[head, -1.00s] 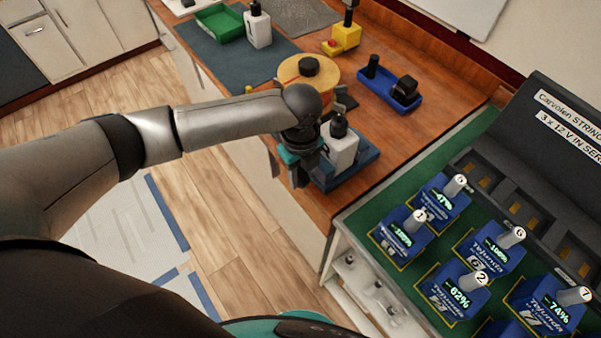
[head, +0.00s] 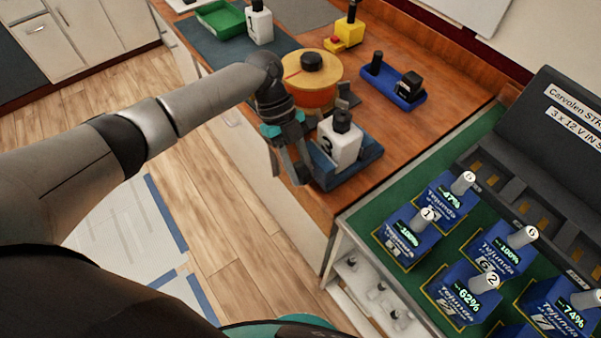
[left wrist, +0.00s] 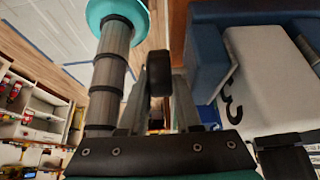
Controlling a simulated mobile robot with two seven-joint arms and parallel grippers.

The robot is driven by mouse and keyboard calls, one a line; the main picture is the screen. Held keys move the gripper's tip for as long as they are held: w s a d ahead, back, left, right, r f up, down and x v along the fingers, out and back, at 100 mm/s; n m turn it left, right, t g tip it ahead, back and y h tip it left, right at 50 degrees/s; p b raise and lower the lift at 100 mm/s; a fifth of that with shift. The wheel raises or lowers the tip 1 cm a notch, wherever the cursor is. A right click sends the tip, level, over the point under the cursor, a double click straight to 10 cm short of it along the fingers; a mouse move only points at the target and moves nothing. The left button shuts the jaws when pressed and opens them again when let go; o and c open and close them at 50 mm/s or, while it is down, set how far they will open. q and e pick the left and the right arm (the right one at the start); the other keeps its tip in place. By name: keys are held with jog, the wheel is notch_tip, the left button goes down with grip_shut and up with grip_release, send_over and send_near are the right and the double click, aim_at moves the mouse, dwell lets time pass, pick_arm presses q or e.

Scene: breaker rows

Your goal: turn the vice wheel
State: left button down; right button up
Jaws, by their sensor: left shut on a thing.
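The blue vice (head: 358,172) stands at the front edge of the wooden bench, with a black-topped white block marked 3 (head: 341,148) in it. Both also show large in the left wrist view, the vice (left wrist: 205,60) and the block (left wrist: 262,85). My left gripper (head: 302,174) is at the vice's left side, over the bench edge, and hides the wheel in the head view. In the left wrist view, a dark rounded piece, seemingly part of the vice wheel (left wrist: 158,74), shows between the fingers of my left gripper (left wrist: 160,98). The gripper is shut on it. My right gripper is not in view.
A round yellow-orange drum (head: 312,84) with a black knob stands close behind my left wrist. A blue tray (head: 392,84), a yellow holder (head: 346,34) and a green bin (head: 220,18) are farther back. Blue battery packs (head: 408,238) stand on the green surface at right.

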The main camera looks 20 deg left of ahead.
pick_arm(q)
jog(key=shift+g+h+b, duration=0.4)
jog(key=shift+b, duration=0.15)
jog(key=c, duration=0.9)
grip_release()
